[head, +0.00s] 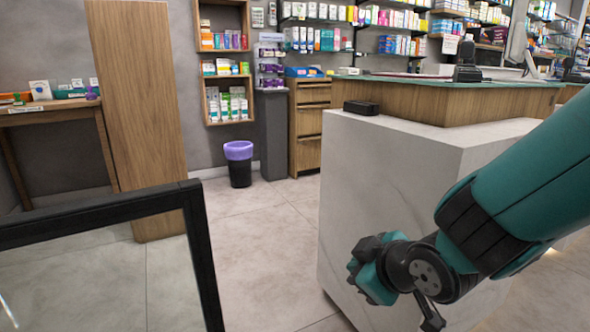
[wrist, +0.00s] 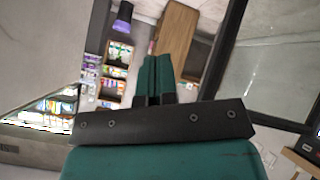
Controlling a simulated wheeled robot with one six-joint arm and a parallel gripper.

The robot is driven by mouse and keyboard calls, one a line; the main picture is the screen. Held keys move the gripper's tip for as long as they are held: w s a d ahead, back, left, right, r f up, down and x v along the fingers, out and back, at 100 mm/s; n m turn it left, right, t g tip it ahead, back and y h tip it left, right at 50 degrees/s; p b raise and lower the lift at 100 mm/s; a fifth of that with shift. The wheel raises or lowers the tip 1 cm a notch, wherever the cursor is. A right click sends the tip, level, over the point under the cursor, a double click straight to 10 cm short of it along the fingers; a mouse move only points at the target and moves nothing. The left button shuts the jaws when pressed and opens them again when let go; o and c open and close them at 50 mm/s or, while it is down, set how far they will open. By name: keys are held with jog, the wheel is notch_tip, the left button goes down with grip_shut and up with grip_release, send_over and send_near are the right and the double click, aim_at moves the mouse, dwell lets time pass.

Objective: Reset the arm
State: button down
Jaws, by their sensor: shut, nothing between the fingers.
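My arm reaches in from the right in the head view, teal with black joints. Its wrist end hangs low in front of the white marble counter (head: 385,165). The fingertips are not clear in the head view. In the wrist view my gripper (wrist: 157,62) shows its two teal fingers side by side, shut with nothing between them. No object is near the fingertips.
A black-framed glass panel (head: 198,255) stands at the lower left. A wooden panel (head: 140,110) and a black bin with a purple liner (head: 238,165) are behind. A small black box (head: 361,107) lies on the counter. The tiled floor between is clear.

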jog(key=s+d+r+m+g+p, duration=0.15)
jog(key=s+r+g, duration=0.3)
jog(key=s, duration=0.55)
jog(key=s+d+r+m+g, duration=0.3)
jog(key=s+r+g, duration=0.15)
jog(key=s, duration=0.55)
notch_tip(320, 180, up, 34)
jog(key=p, duration=3.5)
jog(key=shift+w+a, duration=0.2)
jog(key=shift+w, duration=0.1)
jog(key=shift+f+n, duration=0.1)
jog(key=shift+n, duration=0.15)
